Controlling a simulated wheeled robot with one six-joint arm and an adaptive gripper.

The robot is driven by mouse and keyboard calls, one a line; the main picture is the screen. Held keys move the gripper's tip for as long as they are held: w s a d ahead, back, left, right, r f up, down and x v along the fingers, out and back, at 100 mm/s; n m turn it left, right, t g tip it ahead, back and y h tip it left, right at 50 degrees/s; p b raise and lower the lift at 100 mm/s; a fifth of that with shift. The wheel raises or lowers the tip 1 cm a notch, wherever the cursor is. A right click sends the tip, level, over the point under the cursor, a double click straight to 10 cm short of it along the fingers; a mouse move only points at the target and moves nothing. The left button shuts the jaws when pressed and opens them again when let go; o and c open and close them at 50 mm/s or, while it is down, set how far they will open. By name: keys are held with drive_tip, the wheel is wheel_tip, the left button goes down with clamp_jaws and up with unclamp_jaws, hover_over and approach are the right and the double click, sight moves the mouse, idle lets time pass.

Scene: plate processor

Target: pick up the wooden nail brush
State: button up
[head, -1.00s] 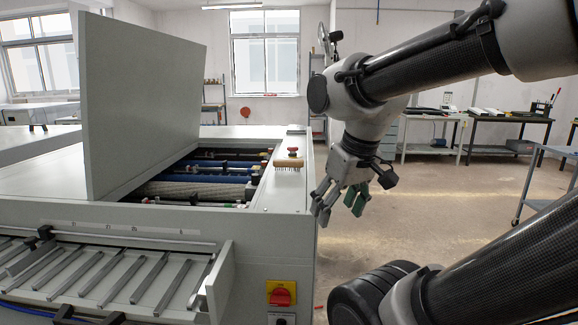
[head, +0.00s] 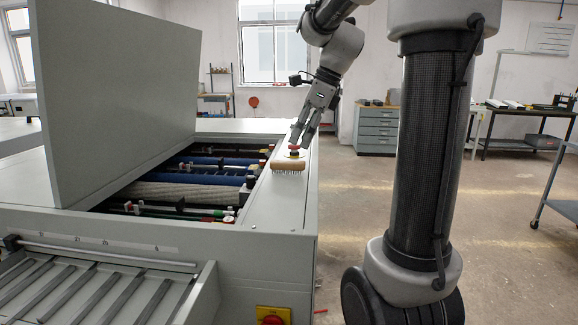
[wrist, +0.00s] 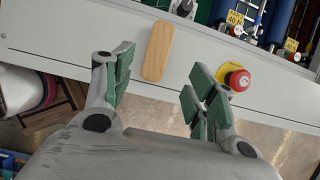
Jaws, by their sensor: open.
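The wooden nail brush (head: 288,167) lies on the light grey top of the plate processor, near its right edge, bristles down. In the wrist view the brush (wrist: 158,51) is a plain tan wooden block, seen from above, lying ahead of the gap between the fingers. My gripper (head: 299,140) is open and empty, above the machine top and behind the brush in the head view. In the wrist view my gripper (wrist: 158,95) has its green-padded fingers spread wide, with the brush nearer the left finger. No finger appears to hold the brush.
A red emergency button (wrist: 239,80) on a yellow base stands close to the right finger. The processor's open bay with rollers (head: 180,190) is left of the brush, beside the raised lid (head: 100,100). Open floor (head: 350,215) lies to the right.

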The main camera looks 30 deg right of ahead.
sight(288, 161)
drive_tip(key=x, duration=0.7)
drive_tip(key=shift+a+f, duration=0.3)
drive_tip(key=shift+c, duration=0.5)
drive_tip(key=c, duration=1.1)
drive_tip(key=shift+r, duration=0.1)
wheel_tip(288, 161, up, 10)
